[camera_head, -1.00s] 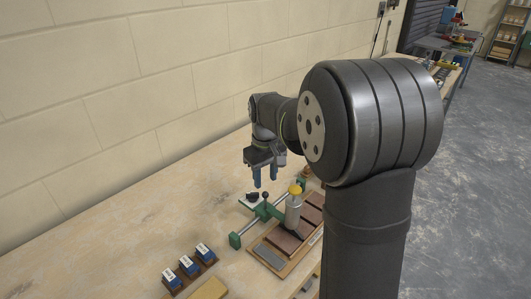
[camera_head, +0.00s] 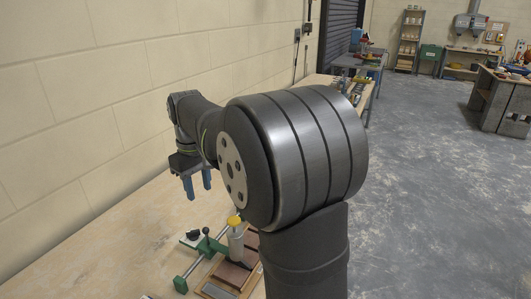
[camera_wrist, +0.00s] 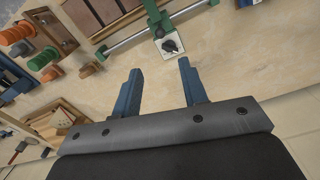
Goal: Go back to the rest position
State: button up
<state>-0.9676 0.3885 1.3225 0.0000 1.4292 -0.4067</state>
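My gripper (camera_head: 197,185) hangs above the bench near the wall, with two blue fingers pointing down. In the wrist view my gripper (camera_wrist: 158,75) has its fingers well apart with nothing between them, so it is open and empty. Below and beside it on the bench stands a green fixture with a rail (camera_head: 205,258), a black knob and a yellow-topped grey cylinder (camera_head: 236,240). Part of the bench is hidden behind my arm.
The wooden bench (camera_head: 110,245) runs along the block wall (camera_head: 90,100). In the wrist view a white block with a black dial (camera_wrist: 170,45) lies ahead of the fingertips. Orange and green round pieces (camera_wrist: 40,55) and a wooden box (camera_wrist: 55,122) are at left.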

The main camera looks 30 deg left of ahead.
aim_at(205, 228)
notch_tip(205, 228, down, 18)
jog(key=shift+r, duration=0.2)
jog(key=shift+s+r, duration=0.1)
jog(key=shift+s, duration=0.1)
dwell(0.4)
jog(key=shift+o, duration=0.3)
